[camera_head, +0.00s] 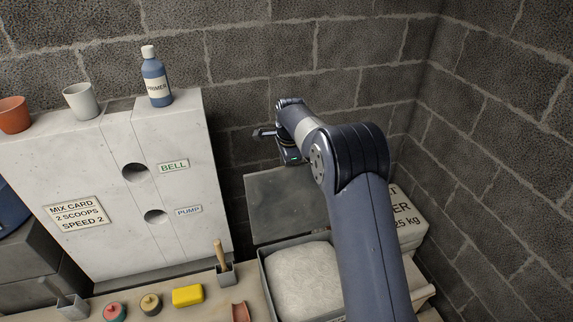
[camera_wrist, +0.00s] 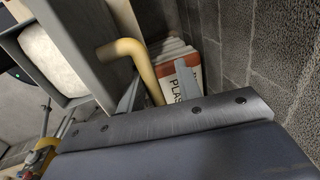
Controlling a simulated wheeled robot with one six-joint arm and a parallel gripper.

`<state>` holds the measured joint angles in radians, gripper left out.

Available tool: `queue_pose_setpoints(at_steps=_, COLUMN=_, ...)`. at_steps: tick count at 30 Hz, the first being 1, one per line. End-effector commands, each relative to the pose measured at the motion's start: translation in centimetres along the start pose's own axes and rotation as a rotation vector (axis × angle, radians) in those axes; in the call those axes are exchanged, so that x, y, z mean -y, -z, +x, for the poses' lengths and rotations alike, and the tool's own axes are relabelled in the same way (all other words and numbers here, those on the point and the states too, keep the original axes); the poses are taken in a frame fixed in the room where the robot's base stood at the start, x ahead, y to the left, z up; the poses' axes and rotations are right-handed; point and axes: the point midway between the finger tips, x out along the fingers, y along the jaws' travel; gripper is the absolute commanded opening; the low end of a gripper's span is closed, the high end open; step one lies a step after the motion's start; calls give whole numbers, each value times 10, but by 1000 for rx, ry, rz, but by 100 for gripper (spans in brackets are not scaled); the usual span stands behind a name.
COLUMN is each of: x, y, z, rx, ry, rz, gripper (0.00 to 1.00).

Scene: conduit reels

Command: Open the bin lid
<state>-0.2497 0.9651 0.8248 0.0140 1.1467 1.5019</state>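The bin (camera_head: 266,285) is a grey open-topped box holding white material, low in the middle of the head view. Its flat grey lid (camera_head: 287,207) stands raised at the bin's back side; the lid's edge-on panel (camera_wrist: 88,38) also shows in the wrist view. A tan curved bar (camera_wrist: 127,48), looking like the lid's handle, runs beside the panel. My gripper (camera_head: 266,134) is above the lid, near the wall. In the wrist view its grey fingers (camera_wrist: 158,88) are spread apart with the tan bar passing between them; I cannot tell whether they touch it.
A labelled sack (camera_head: 408,218) stands right of the bin, close to the block wall (camera_head: 500,120). A pale cabinet (camera_head: 100,160) at left carries a primer bottle (camera_head: 156,78) and cups. A yellow sponge (camera_head: 187,295) and small tools lie on the bench in front.

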Motion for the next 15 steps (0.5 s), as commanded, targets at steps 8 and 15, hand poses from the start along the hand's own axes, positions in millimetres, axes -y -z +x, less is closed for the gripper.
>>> queue_pose_setpoints(at_steps=8, x=-5, y=0, z=6, rx=1, ry=-15, rz=0, gripper=36)
queue_pose_setpoints(at_steps=15, x=-3, y=0, z=-33, rx=0, ry=-5, rz=0, gripper=36)
